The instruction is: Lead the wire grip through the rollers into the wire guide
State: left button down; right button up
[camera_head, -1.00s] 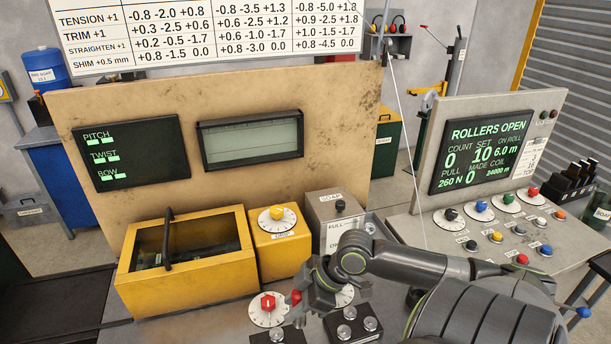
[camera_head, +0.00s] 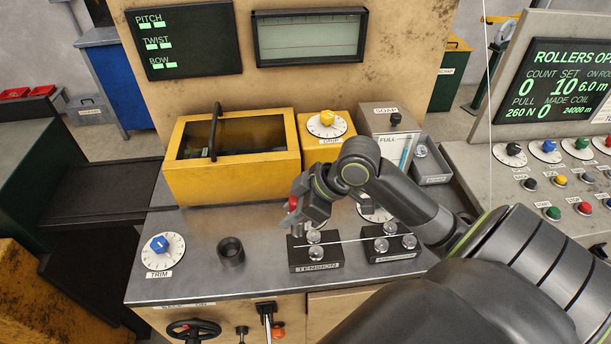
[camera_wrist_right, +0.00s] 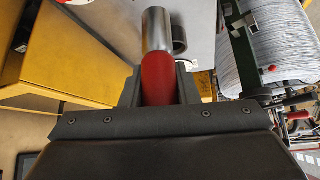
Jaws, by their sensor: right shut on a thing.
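My right gripper (camera_head: 297,212) is shut on the wire grip. In the right wrist view the grip shows as a red handle (camera_wrist_right: 158,78) with a bright metal end (camera_wrist_right: 157,30). In the head view it is over the left part of the tension roller block (camera_head: 316,267). A thin wire (camera_head: 350,240) runs rightward from below the gripper, across the tension rollers to the second roller block (camera_head: 392,254). Its exact seating between the rollers is unclear. A dark round cup, apparently the wire guide (camera_head: 231,252), stands apart to the left. My left gripper is out of view.
The trim dial (camera_head: 160,246) lies left of the dark cup. Behind stand a yellow box (camera_head: 230,186) and a soap box (camera_head: 392,130). The bench between cup and tension block is clear. My right arm hides part of a dial (camera_head: 375,214).

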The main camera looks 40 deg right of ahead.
jog(key=w+a+r, duration=0.3)
jog(key=a, duration=0.2)
jog(key=shift+p, duration=0.4)
jog(key=shift+w+a, duration=0.1)
